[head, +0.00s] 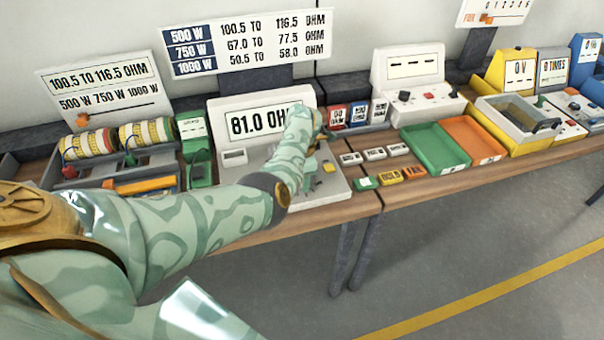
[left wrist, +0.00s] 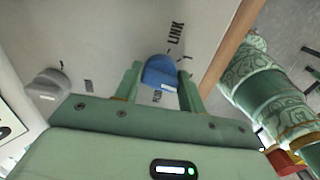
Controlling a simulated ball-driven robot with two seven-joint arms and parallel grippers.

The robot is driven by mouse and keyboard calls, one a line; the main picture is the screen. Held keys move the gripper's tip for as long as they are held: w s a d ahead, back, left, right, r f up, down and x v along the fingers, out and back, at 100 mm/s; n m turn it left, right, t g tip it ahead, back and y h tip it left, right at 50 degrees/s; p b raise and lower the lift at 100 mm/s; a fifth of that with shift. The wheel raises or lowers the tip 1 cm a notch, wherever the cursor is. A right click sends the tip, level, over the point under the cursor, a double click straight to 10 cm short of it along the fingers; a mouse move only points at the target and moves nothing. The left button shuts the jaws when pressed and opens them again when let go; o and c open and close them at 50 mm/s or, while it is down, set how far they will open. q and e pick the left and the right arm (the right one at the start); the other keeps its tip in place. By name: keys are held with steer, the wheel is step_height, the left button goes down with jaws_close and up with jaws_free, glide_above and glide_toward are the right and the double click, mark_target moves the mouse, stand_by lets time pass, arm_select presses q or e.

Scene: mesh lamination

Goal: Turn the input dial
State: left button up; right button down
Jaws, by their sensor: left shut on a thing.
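The white meter (head: 262,112) on the bench reads 81.0 OHM in the head view. My left arm reaches over its right side and hides part of its panel. In the left wrist view, my left gripper (left wrist: 160,75) is shut on a blue dial (left wrist: 161,71), with one finger on each side of it. The word LINK is printed beside this dial. A grey knob (left wrist: 46,84) sits apart on the same panel, to the left. I cannot read a label naming either one as the input dial. My right gripper is not in view.
Left of the meter stand a green device (head: 196,148) and a grey tray (head: 165,180) with striped coils. To the right are small coloured blocks (head: 389,177), a green tray (head: 432,148) and an orange tray (head: 470,139). The floor in front is clear.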

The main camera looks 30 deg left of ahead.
arm_select(q)
steer(key=m+p, duration=0.2)
steer(key=m, duration=0.3)
steer(key=shift+m, duration=0.3)
stand_by(0.4)
steer(key=o, duration=0.9)
step_height(320, 180, up, 16)
steer(key=p, duration=0.8)
steer(key=shift+r, duration=0.2)
